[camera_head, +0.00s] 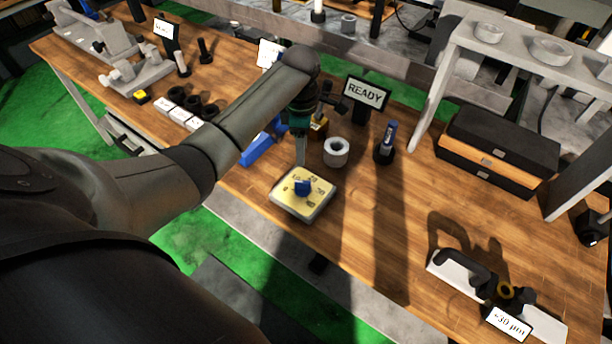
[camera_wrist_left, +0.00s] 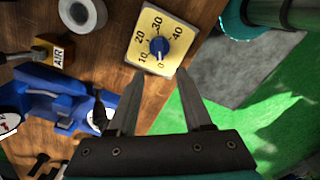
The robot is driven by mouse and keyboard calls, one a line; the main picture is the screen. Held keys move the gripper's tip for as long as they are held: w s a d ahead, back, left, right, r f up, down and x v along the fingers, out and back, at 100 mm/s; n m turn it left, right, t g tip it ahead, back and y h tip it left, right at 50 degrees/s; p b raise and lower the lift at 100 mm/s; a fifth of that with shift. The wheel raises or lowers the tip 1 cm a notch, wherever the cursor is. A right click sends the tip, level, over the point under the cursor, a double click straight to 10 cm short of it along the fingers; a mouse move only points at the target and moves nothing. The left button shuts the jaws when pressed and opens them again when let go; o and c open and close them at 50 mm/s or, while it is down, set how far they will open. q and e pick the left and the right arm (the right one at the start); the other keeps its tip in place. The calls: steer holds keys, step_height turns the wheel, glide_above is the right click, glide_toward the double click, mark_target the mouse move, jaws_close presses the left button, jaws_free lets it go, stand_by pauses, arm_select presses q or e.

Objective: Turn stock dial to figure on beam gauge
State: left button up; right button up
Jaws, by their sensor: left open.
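The stock dial is a yellow plate (camera_head: 306,201) with a blue knob (camera_head: 302,187) on the wooden bench. In the left wrist view the plate (camera_wrist_left: 140,20) carries figures from 0 to 40, and the white mark on the knob (camera_wrist_left: 159,47) appears to point at 0. My left gripper (camera_head: 300,160) is above the far side of the dial. In the wrist view its fingers (camera_wrist_left: 159,72) are open and empty, short of the knob. The beam gauge (camera_head: 465,270) lies at the lower right with a label (camera_head: 509,323) that reads 30 µm; its sign is unclear. My right gripper is not in view.
A grey ring (camera_head: 336,152), a blue-topped tool in a holder (camera_head: 386,142) and a READY sign (camera_head: 366,93) stand behind the dial. A blue device (camera_wrist_left: 60,95) and an AIR block (camera_wrist_left: 53,52) are close by.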

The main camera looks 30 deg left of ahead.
mark_target(303, 182)
arm_select(q)
step_height(303, 182, down, 12)
steer(key=b, duration=0.3)
steer(key=shift+f, duration=0.25)
jaws_close()
stand_by(0.4)
